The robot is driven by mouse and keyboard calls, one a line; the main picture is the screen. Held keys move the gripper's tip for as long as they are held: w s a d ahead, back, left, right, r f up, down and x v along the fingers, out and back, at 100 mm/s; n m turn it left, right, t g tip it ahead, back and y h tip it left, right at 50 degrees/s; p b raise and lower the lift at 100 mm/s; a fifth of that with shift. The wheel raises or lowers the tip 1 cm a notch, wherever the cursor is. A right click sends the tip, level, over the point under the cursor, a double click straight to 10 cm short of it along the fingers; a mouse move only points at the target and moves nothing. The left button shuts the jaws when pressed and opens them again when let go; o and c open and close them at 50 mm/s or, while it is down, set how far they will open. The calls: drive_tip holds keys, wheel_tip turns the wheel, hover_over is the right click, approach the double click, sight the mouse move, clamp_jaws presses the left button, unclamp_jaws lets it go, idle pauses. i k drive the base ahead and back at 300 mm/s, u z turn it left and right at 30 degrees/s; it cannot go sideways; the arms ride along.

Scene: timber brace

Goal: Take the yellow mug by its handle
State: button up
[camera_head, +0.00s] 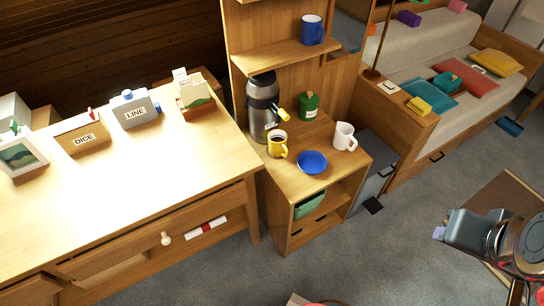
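The yellow mug (276,146) stands upright on the top of a small wooden cabinet (299,183), in front of a steel flask. Its inside looks dark, and its handle appears to face the front right. My gripper (440,233) is at the lower right, over the floor, well apart from the mug. Its fingers are too small and too turned to tell whether they are open or shut.
Near the mug are the steel flask (262,104), a blue bowl (312,162), a white jug (344,136) and a green jar (308,105). A shelf (285,56) holding a blue mug (312,29) overhangs behind. Grey floor (395,235) is clear between cabinet and gripper.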

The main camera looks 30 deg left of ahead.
sight(277, 138)
drive_tip(key=k, duration=1.1)
drive_tip(key=u, duration=1.8)
drive_tip(key=i, duration=1.7)
drive_tip(key=u, duration=0.05)
